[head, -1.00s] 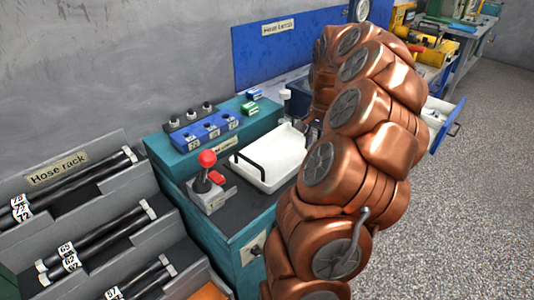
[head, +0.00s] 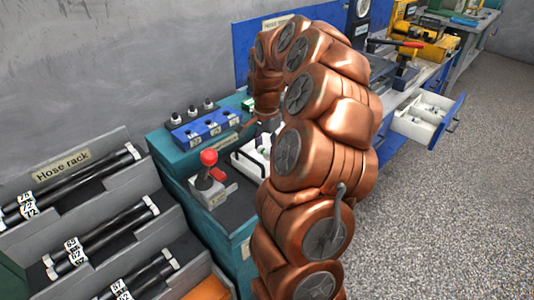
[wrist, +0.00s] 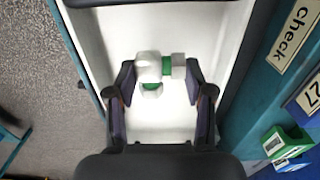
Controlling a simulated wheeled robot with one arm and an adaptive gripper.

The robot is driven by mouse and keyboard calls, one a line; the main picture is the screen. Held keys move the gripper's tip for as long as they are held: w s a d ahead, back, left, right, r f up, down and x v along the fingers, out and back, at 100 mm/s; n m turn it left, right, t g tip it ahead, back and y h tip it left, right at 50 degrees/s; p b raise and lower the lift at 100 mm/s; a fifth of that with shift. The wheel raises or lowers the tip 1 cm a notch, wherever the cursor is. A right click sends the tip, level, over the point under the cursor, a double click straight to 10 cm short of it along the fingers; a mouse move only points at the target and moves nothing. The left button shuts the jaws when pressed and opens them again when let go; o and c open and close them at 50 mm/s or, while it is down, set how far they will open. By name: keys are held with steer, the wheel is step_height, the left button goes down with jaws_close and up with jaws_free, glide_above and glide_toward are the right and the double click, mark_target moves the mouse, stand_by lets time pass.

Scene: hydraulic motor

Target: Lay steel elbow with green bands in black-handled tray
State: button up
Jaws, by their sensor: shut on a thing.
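The steel elbow with green bands (wrist: 150,66) is between the fingertips of my gripper (wrist: 158,82) in the wrist view. My gripper is shut on it. The white tray (wrist: 134,28) lies under the elbow, which is inside the tray's outline; I cannot tell whether it touches the tray floor. In the head view the tray (head: 247,158) stands on the teal bench, mostly hidden behind my arm. The elbow and my fingertips are hidden in that view.
A red-knobbed lever (head: 208,168) stands left of the tray. A blue block with number labels (head: 207,128) lies behind it. The hose rack (head: 75,230) is at the left. An open drawer (head: 427,122) with several fittings is at the right.

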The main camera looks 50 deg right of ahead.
mark_target(267, 149)
steer(key=shift+s+d+f, duration=0.1)
steer(key=shift+f, duration=1.45)
steer(key=shift+f, duration=0.2)
steer(key=o, duration=1.3)
steer(key=shift+c, duration=0.2)
steer(key=shift+r, duration=0.2)
step_height(267, 149, up, 12)
steer(key=shift+b, duration=0.45)
